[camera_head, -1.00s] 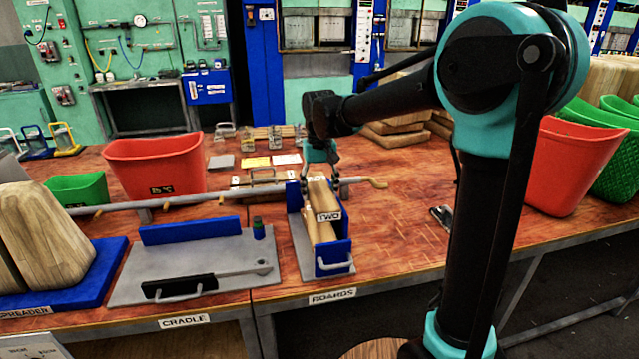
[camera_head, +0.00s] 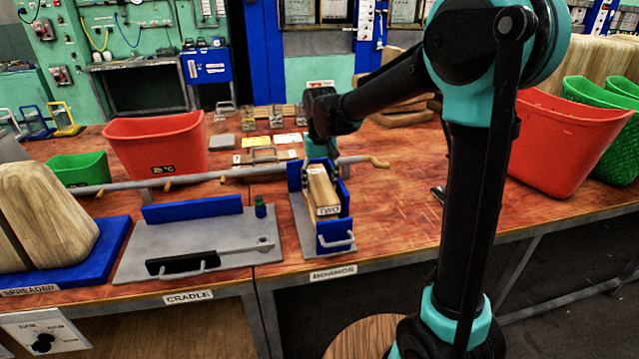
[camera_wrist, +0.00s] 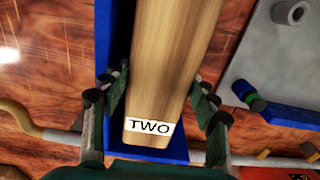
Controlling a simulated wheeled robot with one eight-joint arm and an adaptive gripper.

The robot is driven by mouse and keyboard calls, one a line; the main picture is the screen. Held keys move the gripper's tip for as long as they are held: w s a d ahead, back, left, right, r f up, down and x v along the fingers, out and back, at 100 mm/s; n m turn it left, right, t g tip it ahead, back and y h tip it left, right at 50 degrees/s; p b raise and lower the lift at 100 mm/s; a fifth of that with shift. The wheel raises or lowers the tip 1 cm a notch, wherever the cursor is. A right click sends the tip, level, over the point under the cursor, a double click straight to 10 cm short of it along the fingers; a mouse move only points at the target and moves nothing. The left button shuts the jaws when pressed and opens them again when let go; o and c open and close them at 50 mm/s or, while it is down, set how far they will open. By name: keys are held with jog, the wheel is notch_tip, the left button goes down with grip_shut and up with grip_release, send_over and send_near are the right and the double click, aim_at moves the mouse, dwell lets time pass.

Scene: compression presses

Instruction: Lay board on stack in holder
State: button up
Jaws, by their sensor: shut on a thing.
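A long wooden board (camera_head: 322,188) lies lengthwise in the blue-walled holder (camera_head: 335,229) above the BOARDS label, with a white TWO label on its near end. My gripper (camera_head: 320,155) is at the board's far end, pointing down. In the wrist view the board (camera_wrist: 165,65) runs between the fingers of my gripper (camera_wrist: 155,95), which are shut on it. A TWO label also shows on this far end, and blue holder wall (camera_wrist: 118,35) shows beside the board. The stack beneath is hidden, so I cannot tell whether the board rests on it.
A grey cradle plate (camera_head: 200,243) with a blue bar stands left of the holder. A grey rod (camera_head: 230,174) runs behind both. A red bin (camera_head: 156,145) is at the back left, another (camera_head: 562,140) at the right. The table right of the holder is mostly clear.

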jog(key=o, duration=1.4)
jog(key=shift+w+d, duration=0.1)
jog(key=shift+d, duration=0.15)
notch_tip(320, 180, up, 12)
jog(key=s+d+f+m+t, duration=0.1)
jog(key=s+d+f+t, duration=0.1)
jog(key=d+f, duration=0.3)
jog(key=s+d+f+m+t, duration=0.1)
jog(key=d+f, duration=0.4)
jog(key=d, duration=0.5)
jog(key=s+d+f+m+t, duration=0.1)
jog(key=s+d+f+t, duration=0.3)
jog(key=d, duration=0.4)
jog(key=shift+s+d+f, duration=0.3)
jog(key=shift+d+f, duration=0.05)
jog(key=shift+f, duration=0.15)
jog(key=s+f+g, duration=0.1)
jog(key=s+f, duration=0.1)
jog(key=s, duration=0.2)
jog(key=s+f+g, duration=0.1)
jog(key=s+f, duration=0.1)
jog(key=s, duration=0.2)
jog(key=s+f, duration=0.3)
jog(key=shift+s+a+g, duration=0.15)
jog(key=shift+s+g, duration=0.25)
